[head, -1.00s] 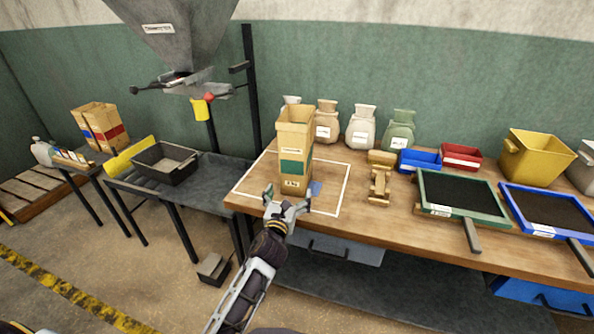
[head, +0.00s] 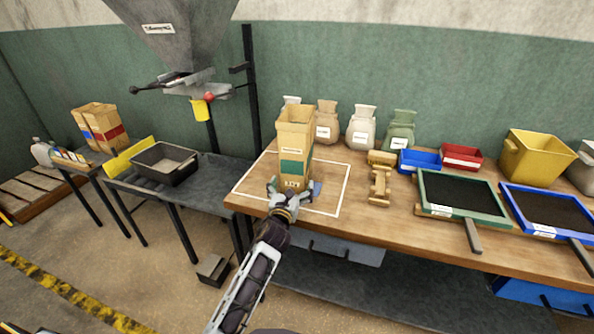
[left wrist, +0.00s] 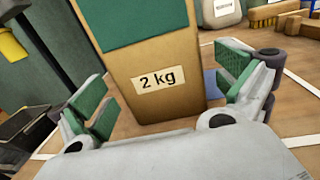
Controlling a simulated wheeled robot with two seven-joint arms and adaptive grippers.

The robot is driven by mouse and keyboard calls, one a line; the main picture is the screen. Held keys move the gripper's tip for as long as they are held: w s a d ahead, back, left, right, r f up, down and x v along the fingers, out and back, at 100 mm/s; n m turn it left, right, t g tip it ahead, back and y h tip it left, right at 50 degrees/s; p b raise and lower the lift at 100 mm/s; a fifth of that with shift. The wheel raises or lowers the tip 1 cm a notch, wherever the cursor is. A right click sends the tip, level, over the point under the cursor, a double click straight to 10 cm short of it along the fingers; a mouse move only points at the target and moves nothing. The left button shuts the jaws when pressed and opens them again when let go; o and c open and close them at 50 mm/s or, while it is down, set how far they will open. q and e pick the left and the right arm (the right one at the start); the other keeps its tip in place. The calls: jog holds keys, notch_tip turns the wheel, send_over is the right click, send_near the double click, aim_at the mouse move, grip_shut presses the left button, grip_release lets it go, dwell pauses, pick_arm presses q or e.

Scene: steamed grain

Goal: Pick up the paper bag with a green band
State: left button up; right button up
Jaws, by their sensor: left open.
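The tan paper bag with a green band (head: 294,141) stands upright on the wooden table, inside a white outlined square. In the left wrist view the bag (left wrist: 150,55) shows its green band at the top and a "2 kg" label. My left gripper (head: 292,188) is open at the foot of the bag, on its near side. In the left wrist view its green-padded fingers (left wrist: 163,92) lie to the left and right of the bag's lower part, with visible gaps. A small blue patch (head: 316,187) lies right of the bag. My right gripper is not in view.
Several cloth sacks (head: 361,128) stand behind. A wooden stand (head: 380,184), blue bin (head: 419,160), red bin (head: 461,157) and green-framed sieve (head: 459,193) are to the right. A grey hopper (head: 175,35) hangs at upper left.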

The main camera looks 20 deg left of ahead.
pick_arm(q)
jog(key=shift+w, duration=0.1)
jog(key=shift+w, duration=0.45)
jog(key=shift+w+a+b, duration=0.15)
jog(key=shift+w+b, duration=0.2)
jog(key=shift+w, duration=1.55)
jog(key=shift+w+f, duration=0.1)
jog(key=shift+w, duration=0.05)
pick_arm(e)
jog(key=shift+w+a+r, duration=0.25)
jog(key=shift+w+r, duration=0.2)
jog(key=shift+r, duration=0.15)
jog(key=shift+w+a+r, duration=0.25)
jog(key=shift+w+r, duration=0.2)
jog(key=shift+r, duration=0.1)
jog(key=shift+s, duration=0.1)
